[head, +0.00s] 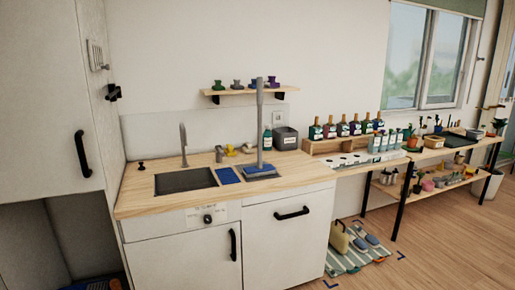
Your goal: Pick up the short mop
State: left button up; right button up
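What looks like the short mop (260,124) stands upright on the wooden counter (300,170). It has a long grey handle and a flat head with blue at its base, set on a grey square area right of the sink. Its top end reaches up to the height of the wall shelf. Neither of my grippers shows in the head view, so nothing is seen touching the mop.
A dark sink (185,180) with a tap (183,145) and a blue ribbed mat (228,175) lie left of the mop. A small shelf (248,91) hangs above. Open floor (440,245) lies right.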

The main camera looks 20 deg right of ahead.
aim_at(260, 170)
jog(key=i+l, duration=0.15)
jog(key=l, duration=0.25)
jog(key=i+l+u, duration=0.1)
jog(key=l, duration=0.25)
jog(key=i+l, duration=0.2)
jog(key=l, duration=0.2)
jog(key=i+l+u, duration=0.1)
jog(key=l, duration=0.3)
